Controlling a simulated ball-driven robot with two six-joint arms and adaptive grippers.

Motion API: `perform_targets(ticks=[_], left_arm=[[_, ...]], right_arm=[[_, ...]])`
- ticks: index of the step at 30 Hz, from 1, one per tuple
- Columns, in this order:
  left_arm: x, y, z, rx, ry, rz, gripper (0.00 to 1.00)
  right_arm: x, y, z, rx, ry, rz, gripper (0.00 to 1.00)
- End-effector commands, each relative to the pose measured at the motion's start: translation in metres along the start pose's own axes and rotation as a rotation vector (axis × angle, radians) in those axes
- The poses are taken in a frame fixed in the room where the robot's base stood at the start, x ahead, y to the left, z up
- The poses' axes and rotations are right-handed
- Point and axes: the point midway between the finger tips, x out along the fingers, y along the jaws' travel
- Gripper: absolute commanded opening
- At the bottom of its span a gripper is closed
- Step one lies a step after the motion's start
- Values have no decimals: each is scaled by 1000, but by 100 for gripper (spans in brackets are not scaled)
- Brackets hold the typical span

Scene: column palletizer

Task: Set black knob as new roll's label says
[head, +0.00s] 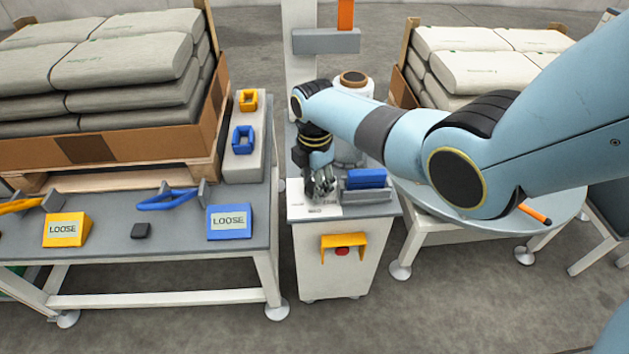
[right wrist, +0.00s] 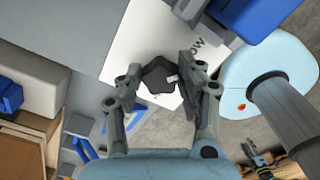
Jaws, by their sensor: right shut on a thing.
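The black knob (right wrist: 158,76) sits on a white plate (right wrist: 135,48) with dark lettering; only "OW" reads clearly. In the right wrist view the knob is between the fingers of my right gripper (right wrist: 152,85), which is shut on it. In the head view my right gripper (head: 322,190) points down onto the white plate (head: 318,211) on the cabinet top and hides the knob. A white roll with a brown core (head: 353,80) stands behind my right forearm; no label on it can be read. What seems to be my left gripper (right wrist: 262,160) shows small in the right wrist view.
A blue block (head: 367,178) lies in a grey holder beside the plate. A yellow bracket with a red button (head: 343,245) is on the cabinet front. The left table (head: 180,240) bears yellow and blue "LOOSE" signs. Stacked sacks (head: 120,60) stand behind it.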

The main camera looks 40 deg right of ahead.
Motion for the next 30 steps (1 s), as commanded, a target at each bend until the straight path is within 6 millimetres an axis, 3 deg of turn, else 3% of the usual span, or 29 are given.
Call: perform_targets(ticks=[30], left_arm=[[-37,-3,-9,-1,12,-1,40]], right_arm=[[-1,-5,-2,927,-1,-4,5]])
